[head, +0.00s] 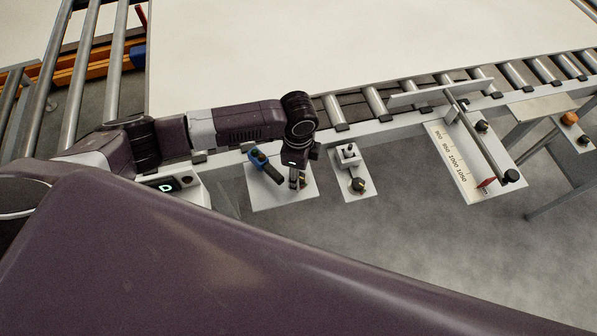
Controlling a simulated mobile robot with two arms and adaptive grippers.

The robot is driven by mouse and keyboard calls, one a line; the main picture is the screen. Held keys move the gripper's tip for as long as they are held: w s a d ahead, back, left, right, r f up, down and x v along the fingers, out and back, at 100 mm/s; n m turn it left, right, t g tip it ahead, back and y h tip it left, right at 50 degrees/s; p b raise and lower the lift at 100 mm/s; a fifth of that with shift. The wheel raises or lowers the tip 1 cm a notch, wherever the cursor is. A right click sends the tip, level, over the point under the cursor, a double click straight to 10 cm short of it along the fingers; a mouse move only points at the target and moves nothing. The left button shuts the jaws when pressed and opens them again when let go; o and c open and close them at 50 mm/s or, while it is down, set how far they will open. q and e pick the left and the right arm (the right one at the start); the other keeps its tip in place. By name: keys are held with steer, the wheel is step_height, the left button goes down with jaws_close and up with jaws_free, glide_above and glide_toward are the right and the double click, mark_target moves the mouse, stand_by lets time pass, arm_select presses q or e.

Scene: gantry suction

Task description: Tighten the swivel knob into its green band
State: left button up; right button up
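My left arm comes in from the left over the rail, and its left gripper (297,182) points down at the right part of a white plate with a blue-handled lever (264,164). A small piece with red and yellow at the fingertips is mostly hidden by the gripper; I cannot tell whether the fingers touch it or how far apart they are. A dark round knob with a yellowish mark (357,185) sits on the white plate to the right, apart from the gripper. I cannot tell which is the swivel knob, and no green band can be made out. My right gripper is out of view.
A roller conveyor (375,103) carries a large pale sheet (350,45). A scale plate (455,165) with a bar and red pointer stands right, and an orange knob (570,118) is farther right. My own purple body fills the foreground. Grey floor lies beyond the plates.

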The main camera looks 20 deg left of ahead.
arm_select(q)
steer(key=c, duration=0.9)
steer(key=shift+r+m+p, duration=0.2)
steer(key=shift+m+p, duration=0.4)
steer(key=shift+p, duration=0.05)
steer(key=shift+w+f+m, duration=0.1)
steer(key=shift+f+m, duration=0.05)
steer(key=shift+m, duration=0.35)
steer(key=o, duration=1.1)
step_height(320, 180, up, 12)
steer(key=shift+r, duration=0.1)
